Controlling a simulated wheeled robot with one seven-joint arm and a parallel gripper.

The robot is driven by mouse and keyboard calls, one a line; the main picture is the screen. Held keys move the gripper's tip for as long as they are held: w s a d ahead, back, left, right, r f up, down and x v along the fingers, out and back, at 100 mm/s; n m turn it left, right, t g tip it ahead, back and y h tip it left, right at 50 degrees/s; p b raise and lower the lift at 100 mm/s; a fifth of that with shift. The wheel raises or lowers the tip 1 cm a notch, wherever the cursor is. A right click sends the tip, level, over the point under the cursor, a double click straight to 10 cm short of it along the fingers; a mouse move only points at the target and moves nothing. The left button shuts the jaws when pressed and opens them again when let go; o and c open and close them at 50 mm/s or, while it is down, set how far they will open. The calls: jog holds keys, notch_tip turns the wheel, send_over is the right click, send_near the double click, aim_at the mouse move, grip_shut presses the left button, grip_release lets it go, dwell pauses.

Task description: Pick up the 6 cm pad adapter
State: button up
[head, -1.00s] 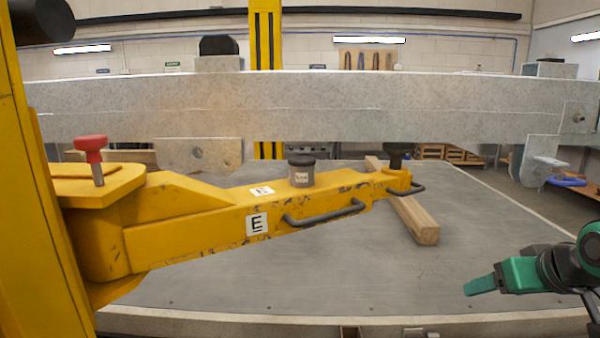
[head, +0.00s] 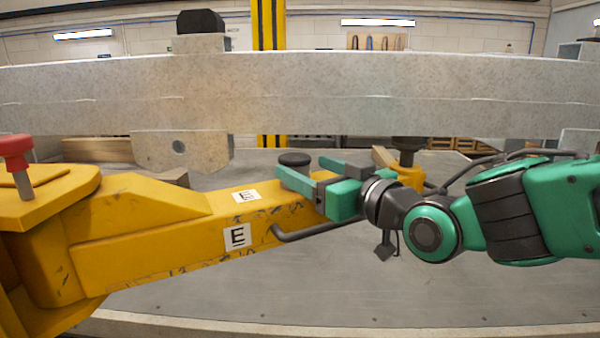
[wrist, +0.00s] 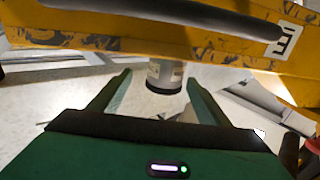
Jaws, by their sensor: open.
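The pad adapter, a short grey cylinder with a dark cap and a label, stands on the yellow lift arm (head: 150,240). In the head view only its dark top (head: 295,159) shows, behind my near finger. In the wrist view the adapter (wrist: 165,76) appears between the two fingertips, with a gap on each side. My gripper (head: 302,170) is open and empty, reaching in from the right over the yellow arm, at about the height of the adapter's upper part. I cannot tell exactly how deep the adapter sits between the fingers.
A grey trailer beam (head: 300,90) runs across just above and behind the adapter. A black handle (head: 320,230) sticks out from the yellow arm's near side. A red-knobbed pin (head: 16,155) stands at the left. The grey floor plate in front is clear.

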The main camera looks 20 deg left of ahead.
aim_at(284, 155)
jog(key=x, duration=0.3)
jog(key=shift+s+a, duration=0.2)
jog(key=shift+a, duration=0.15)
jog(key=shift+r+x, duration=0.15)
jog(key=shift+x, duration=1)
jog(key=shift+r+x, duration=0.1)
jog(key=shift+x, duration=1.05)
jog(key=c, duration=1.2)
jog(key=shift+r, duration=0.1)
jog(key=c, duration=0.3)
jog(key=shift+r, duration=0.1)
jog(key=shift+c, duration=0.2)
